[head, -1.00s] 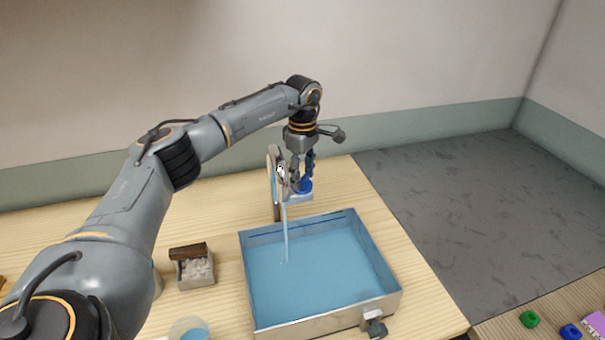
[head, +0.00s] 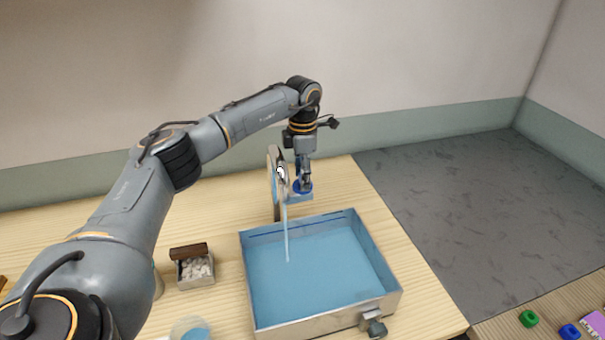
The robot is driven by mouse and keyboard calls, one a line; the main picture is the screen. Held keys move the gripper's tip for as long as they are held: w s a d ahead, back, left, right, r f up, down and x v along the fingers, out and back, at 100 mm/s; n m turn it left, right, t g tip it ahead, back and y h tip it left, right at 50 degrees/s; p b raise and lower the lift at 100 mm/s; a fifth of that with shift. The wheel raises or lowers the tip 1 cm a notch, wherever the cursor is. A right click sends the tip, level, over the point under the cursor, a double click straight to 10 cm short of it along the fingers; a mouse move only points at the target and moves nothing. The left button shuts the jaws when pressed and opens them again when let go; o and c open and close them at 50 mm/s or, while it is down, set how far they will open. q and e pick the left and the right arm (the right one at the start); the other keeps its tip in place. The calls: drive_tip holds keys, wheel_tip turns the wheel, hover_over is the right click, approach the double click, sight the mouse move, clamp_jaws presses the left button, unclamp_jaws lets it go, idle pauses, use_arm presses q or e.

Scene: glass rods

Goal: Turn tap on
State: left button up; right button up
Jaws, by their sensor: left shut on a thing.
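The tap (head: 282,172) is a metal fixture on a post at the back of the table, with a blue handle (head: 297,195) on its right side. A thin stream of water (head: 286,235) runs from it down into the metal basin (head: 325,326), which holds blue water. My left gripper (head: 305,186) points down at the blue handle and is shut on it; its fingers hide part of the handle. My right gripper is not in view.
A small box of pale pebbles (head: 196,283) with a brown top edge and a clear cup (head: 188,330) stand left of the basin. A drain valve (head: 376,326) sticks out at the basin's front. Green (head: 529,318) and blue pieces (head: 569,331) lie at the lower right.

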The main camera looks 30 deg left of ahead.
use_arm(q)
drive_tip(key=shift+n, duration=0.4)
drive_tip(key=o, duration=1.1)
drive_tip(key=shift+o, duration=0.2)
wheel_tip(320, 180, up, 12)
drive_tip(key=shift+r, duration=0.1)
